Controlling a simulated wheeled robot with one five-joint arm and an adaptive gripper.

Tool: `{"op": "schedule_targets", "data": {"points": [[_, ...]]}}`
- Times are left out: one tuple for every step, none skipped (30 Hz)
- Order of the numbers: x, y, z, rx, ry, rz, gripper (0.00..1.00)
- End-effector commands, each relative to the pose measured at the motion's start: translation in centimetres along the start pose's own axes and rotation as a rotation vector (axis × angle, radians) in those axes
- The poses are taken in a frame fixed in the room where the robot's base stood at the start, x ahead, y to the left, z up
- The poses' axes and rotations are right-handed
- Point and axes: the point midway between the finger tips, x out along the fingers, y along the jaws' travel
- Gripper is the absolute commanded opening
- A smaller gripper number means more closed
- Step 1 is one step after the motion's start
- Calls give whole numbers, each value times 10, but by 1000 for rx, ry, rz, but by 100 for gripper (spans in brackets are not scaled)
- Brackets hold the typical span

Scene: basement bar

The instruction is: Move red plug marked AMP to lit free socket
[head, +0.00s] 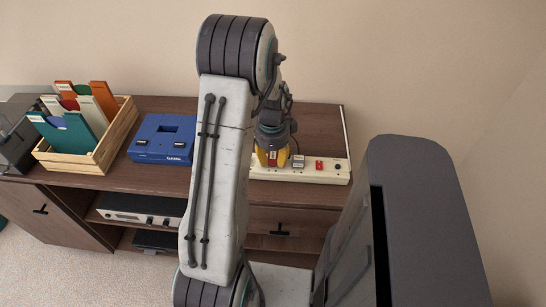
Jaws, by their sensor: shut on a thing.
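My gripper (271,160), with yellow fingers, points down over the cream power strip (306,175) on the cabinet. It is shut on a red plug (272,158), of which only a small part shows between the fingers. I cannot read a mark on it, nor tell whether it is in the strip or just above it. To the right on the strip are a grey plug (298,161), a small red piece (319,165) and a dark round spot (338,167). I cannot tell which socket is lit. My arm hides the strip's left part.
The strip lies along the front right of the brown cabinet (322,122). A blue device (163,138) and a wooden crate (122,127) of upright sleeves stand to the left. A grey-black device (15,135) is at the far left. The wall is close behind.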

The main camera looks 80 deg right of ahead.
Motion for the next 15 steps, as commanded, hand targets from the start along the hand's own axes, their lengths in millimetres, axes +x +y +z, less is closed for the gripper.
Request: {"op": "schedule_targets", "data": {"points": [[0,0,0,0,0,-1,0],[0,0,0,0,0,-1,0],[0,0,0,0,0,-1,0],[0,0,0,0,0,-1,0],[0,0,0,0,0,-1,0],[0,0,0,0,0,-1,0],[0,0,0,0,0,-1,0],[0,0,0,0,0,-1,33],[0,0,0,0,0,-1,37],[0,0,0,0,0,-1,40],[0,0,0,0,0,-1,42],[0,0,0,0,0,-1,46],[0,0,0,0,0,0,48],[0,0,0,0,0,0,51],[0,0,0,0,0,0,55]]}}
